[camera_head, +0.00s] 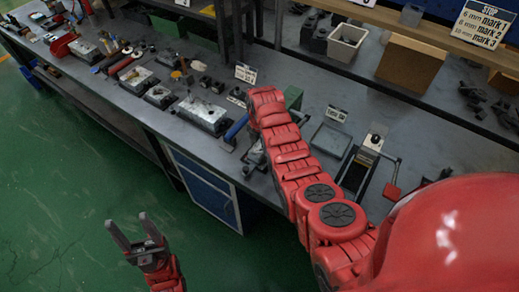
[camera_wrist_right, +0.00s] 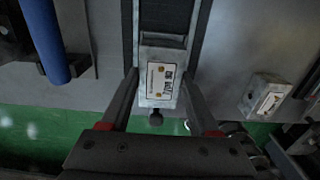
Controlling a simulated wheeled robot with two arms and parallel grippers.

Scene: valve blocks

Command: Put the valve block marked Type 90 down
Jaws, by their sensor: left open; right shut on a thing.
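My right gripper (camera_wrist_right: 160,82) is shut on a valve block, a pale grey block (camera_wrist_right: 146,97) with a white printed label and a dark knob at its near end. The label is too small to read, so I cannot tell its type. The block is over or on a fixture with dark side rails (camera_wrist_right: 127,35); I cannot tell whether it touches. My left gripper (camera_head: 138,240) is open and empty, low over the green floor, away from the bench.
A blue cylinder (camera_wrist_right: 44,40) lies left of the held block. Another labelled block (camera_wrist_right: 264,97) is to the right. The grey bench (camera_head: 330,105) carries several tools and parts at left, and a fixture with a red-ended lever (camera_head: 391,191) right of my arm.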

